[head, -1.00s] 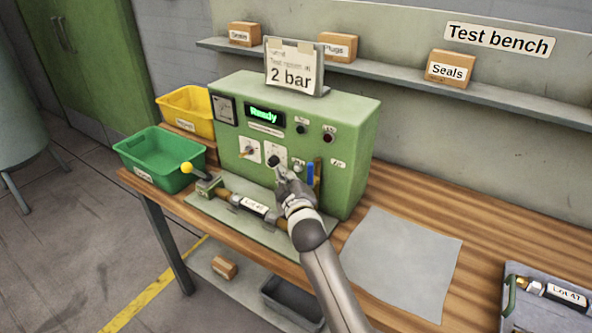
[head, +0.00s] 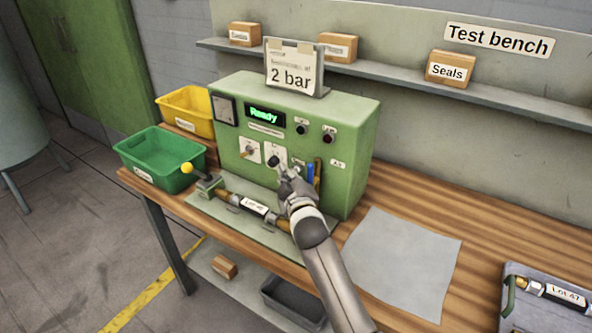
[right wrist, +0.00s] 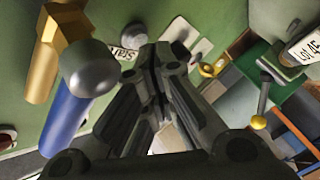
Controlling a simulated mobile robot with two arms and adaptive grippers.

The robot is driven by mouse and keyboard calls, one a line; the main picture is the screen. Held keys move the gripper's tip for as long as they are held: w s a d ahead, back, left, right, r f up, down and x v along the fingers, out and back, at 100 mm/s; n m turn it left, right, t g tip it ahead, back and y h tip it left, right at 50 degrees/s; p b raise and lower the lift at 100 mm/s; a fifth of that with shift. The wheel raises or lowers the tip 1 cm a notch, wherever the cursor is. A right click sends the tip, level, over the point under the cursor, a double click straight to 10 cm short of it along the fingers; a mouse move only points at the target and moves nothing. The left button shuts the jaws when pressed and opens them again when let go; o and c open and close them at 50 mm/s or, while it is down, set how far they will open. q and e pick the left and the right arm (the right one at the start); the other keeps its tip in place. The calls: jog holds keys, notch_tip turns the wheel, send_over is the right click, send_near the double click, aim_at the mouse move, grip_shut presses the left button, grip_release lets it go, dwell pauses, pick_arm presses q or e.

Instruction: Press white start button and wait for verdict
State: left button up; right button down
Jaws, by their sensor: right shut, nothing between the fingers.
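The green test machine (head: 347,140) stands on the bench, its display (head: 265,114) lit green with "Ready". My right gripper (head: 285,168) is shut and empty, its tips close in front of the lower panel, right of a dark knob (head: 273,160). In the right wrist view the shut fingers (right wrist: 155,62) point at the panel beside the Start label (right wrist: 124,54). The white start button is hidden or cannot be made out; contact cannot be told. A labelled part (head: 254,206) lies in the fixture in front. My left gripper is not in view.
A blue handle (head: 310,172) stands just right of my gripper. A yellow-ball lever (head: 187,168) is at the fixture's left. Green (head: 160,158) and yellow (head: 187,110) bins stand left. A grey mat (head: 405,260) and a tray (head: 520,315) lie right.

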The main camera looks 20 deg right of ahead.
jog(key=shift+w+d, duration=0.25)
jog(key=shift+d, duration=0.05)
dwell(0.5)
dwell(0.4)
jog(key=shift+s+a, duration=0.55)
jog(key=shift+a, duration=0.1)
jog(key=shift+p, duration=0.3)
jog(key=shift+s+a, duration=0.75)
jog(key=shift+a, duration=0.25)
jog(key=shift+s+a, duration=0.75)
jog(key=shift+a, duration=0.2)
